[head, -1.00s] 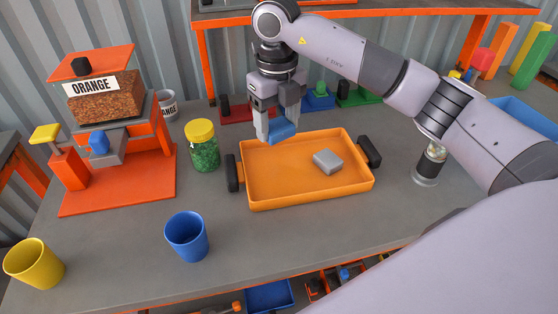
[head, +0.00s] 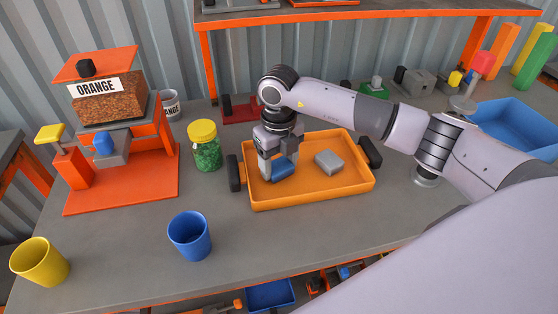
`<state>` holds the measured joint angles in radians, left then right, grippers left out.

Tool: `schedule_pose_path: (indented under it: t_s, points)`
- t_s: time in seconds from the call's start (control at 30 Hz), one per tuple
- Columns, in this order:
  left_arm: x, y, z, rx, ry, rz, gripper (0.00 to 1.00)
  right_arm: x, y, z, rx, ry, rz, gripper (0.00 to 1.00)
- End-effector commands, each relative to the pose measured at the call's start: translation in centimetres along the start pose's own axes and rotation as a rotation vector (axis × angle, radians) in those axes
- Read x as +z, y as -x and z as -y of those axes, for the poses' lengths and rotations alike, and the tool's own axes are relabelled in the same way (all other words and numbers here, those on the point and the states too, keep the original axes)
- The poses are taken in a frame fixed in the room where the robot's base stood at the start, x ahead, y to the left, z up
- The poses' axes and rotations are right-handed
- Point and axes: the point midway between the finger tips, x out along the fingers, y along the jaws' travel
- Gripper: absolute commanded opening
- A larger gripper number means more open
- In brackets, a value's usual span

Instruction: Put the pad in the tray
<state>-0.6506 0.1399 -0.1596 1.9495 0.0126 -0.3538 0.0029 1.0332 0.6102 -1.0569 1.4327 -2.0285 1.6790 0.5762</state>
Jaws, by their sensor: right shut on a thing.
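The orange tray (head: 315,195) with black side handles lies on the grey bench in the middle of the head view. My right gripper (head: 275,172) is low over the left part of the tray, inside its rim. It is shut on a blue pad (head: 283,169), which is at or just above the tray floor; I cannot tell whether it touches. The fingers partly hide the pad. A grey block (head: 328,162) lies in the tray, right of the pad. My left gripper is not in view.
A jar with a yellow lid (head: 204,146) stands just left of the tray. A blue cup (head: 189,236) and a yellow cup (head: 39,262) stand nearer the front. An orange dispenser (head: 110,150) stands at the left. A blue bin (head: 515,125) is at the right.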

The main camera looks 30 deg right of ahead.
Motion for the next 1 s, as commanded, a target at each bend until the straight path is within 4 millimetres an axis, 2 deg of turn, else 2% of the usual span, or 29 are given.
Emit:
schedule_pose_path:
  t_s: [0.1, 0.13, 0.2, 0.47, 0.63, 0.77, 1.0]
  points:
    - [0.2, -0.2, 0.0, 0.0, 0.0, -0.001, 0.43, 0.0, -0.3, 0.0, 0.0, 0.0, 0.0, 0.32]
    - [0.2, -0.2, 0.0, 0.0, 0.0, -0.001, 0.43, 0.0, -0.3, 0.0, 0.0, 0.0, 0.0, 0.66]
    - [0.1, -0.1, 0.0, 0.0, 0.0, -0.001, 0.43, 0.0, -0.2, 0.0, 0.0, 0.0, 0.0, 0.88]
    - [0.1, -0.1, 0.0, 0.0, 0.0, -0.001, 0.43, 0.0, -0.2, 0.0, 0.0, -0.001, 0.0, 0.88]
    - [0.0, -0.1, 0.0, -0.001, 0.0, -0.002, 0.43, 0.1, 0.6, 0.0, 0.0, 0.0, 0.004, 0.88]
    - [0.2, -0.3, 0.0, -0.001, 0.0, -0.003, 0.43, 0.1, 2.9, 0.1, 0.0, 0.0, 0.006, 0.88]
    - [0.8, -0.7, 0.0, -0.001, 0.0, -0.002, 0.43, 0.1, 8.2, 0.1, 0.0, 0.0, 0.006, 0.88]
